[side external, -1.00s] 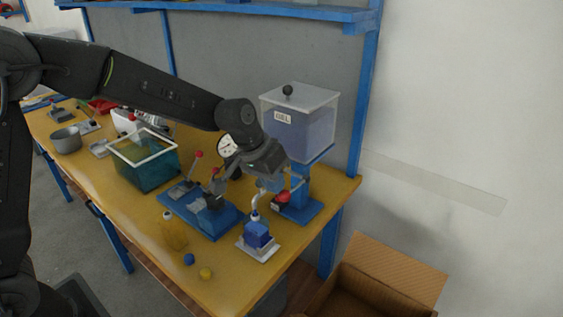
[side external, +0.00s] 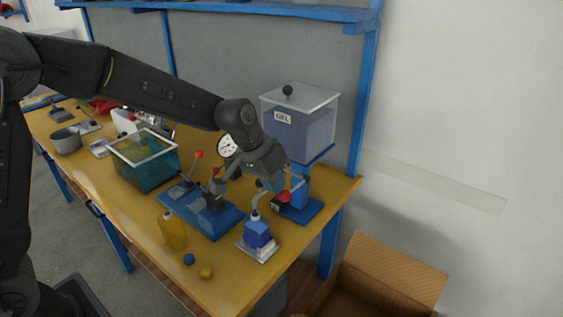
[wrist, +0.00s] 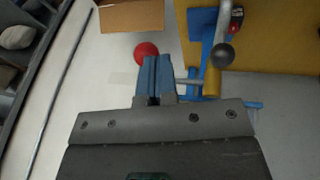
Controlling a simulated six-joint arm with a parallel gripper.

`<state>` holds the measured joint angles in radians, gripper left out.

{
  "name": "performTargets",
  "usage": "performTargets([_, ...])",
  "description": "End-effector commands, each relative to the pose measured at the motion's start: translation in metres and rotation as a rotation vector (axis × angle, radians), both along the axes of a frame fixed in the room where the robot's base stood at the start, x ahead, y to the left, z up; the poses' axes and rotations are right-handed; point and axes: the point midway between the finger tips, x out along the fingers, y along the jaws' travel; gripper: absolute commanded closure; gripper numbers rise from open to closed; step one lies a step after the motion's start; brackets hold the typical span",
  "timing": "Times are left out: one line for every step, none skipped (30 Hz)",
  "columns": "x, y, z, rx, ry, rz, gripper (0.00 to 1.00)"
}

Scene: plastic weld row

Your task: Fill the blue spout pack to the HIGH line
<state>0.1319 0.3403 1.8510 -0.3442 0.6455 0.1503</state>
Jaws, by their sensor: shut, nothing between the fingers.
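The blue spout pack (side external: 257,234) stands upright on a small pale platform (side external: 266,252) at the bench's front right corner, under a curved pale nozzle (side external: 258,200). Its HIGH line is too small to make out. The clear tank labelled GEL (side external: 300,125) stands behind on a blue stand (side external: 299,200). My gripper (side external: 278,186) is shut and empty beside the stand, close to a red knob (side external: 284,197). In the wrist view my shut fingertips (wrist: 158,62) are beside a red ball (wrist: 147,51); whether they touch it I cannot tell.
A blue-based press with a dial (side external: 228,145) stands left of the pack. A yellow pouch (side external: 173,231), a blue ball (side external: 189,259) and a yellow ball (side external: 206,273) lie near the front edge. A teal-filled bin (side external: 145,165) is further left. An open cardboard box (side external: 395,270) is below, right.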

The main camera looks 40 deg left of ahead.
Motion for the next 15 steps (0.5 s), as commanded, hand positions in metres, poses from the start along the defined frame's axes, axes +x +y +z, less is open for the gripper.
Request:
performTargets([-0.0002, -0.0001, -0.0005, 0.000, 0.001, 0.000, 1.00])
performTargets([-0.0002, -0.0001, -0.0005, 0.000, 0.001, 0.000, 1.00])
performTargets([-0.0002, -0.0002, -0.0004, 0.000, 0.001, 0.000, 1.00])
performTargets([-0.0002, -0.0001, -0.0005, 0.000, 0.001, 0.000, 1.00])
performTargets([-0.0002, -0.0001, -0.0005, 0.000, 0.001, 0.000, 1.00])
performTargets([-0.0002, -0.0001, -0.0005, 0.000, 0.001, 0.000, 1.00])
performTargets([-0.0002, -0.0001, -0.0005, 0.000, 0.001, 0.000, 1.00])
performTargets([-0.0002, -0.0001, -0.0005, 0.000, 0.001, 0.000, 1.00])
performTargets([-0.0002, -0.0002, -0.0003, 0.000, 0.001, 0.000, 1.00])
performTargets([-0.0001, -0.0001, -0.0002, 0.000, 0.001, 0.000, 1.00])
performTargets([-0.0001, -0.0002, 0.0001, 0.000, 0.001, 0.000, 1.00])
performTargets([-0.0001, -0.0001, 0.0007, 0.000, 0.001, 0.000, 1.00])
performTargets([-0.0001, -0.0001, 0.0015, 0.000, 0.000, 0.000, 1.00])
performTargets([0.0000, -0.0001, 0.0024, 0.000, 0.000, 0.000, 1.00])
performTargets([-0.0001, -0.0002, 0.0039, 0.000, 0.000, -0.001, 1.00])
